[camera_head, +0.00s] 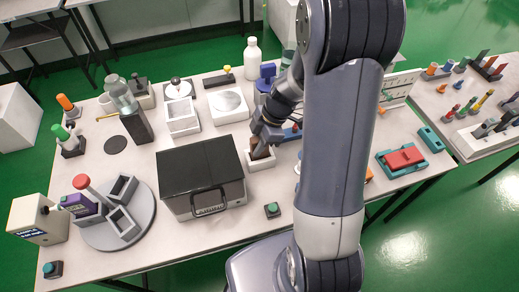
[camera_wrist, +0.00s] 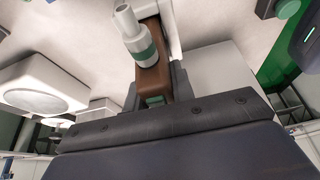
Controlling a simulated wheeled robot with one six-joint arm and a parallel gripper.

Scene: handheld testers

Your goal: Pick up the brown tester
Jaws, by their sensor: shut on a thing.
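The brown tester (camera_wrist: 151,85) is between my gripper's fingers (camera_wrist: 156,92) in the wrist view. It has a brown body, a green band and a pale cylindrical nozzle. My gripper is shut on it. In the head view, the brown tester (camera_head: 262,153) shows below my gripper (camera_head: 265,138), at a small white open holder (camera_head: 262,165). I cannot tell whether its lower end rests in the holder or is just clear of it. My arm hides part of the table to the right.
A black-topped box (camera_head: 200,165) with a front handle stands close left of the holder. A green button (camera_head: 272,210) lies in front. A white bottle (camera_head: 252,58) and a blue device (camera_head: 266,75) stand behind. A red-and-teal case (camera_head: 405,158) lies at right.

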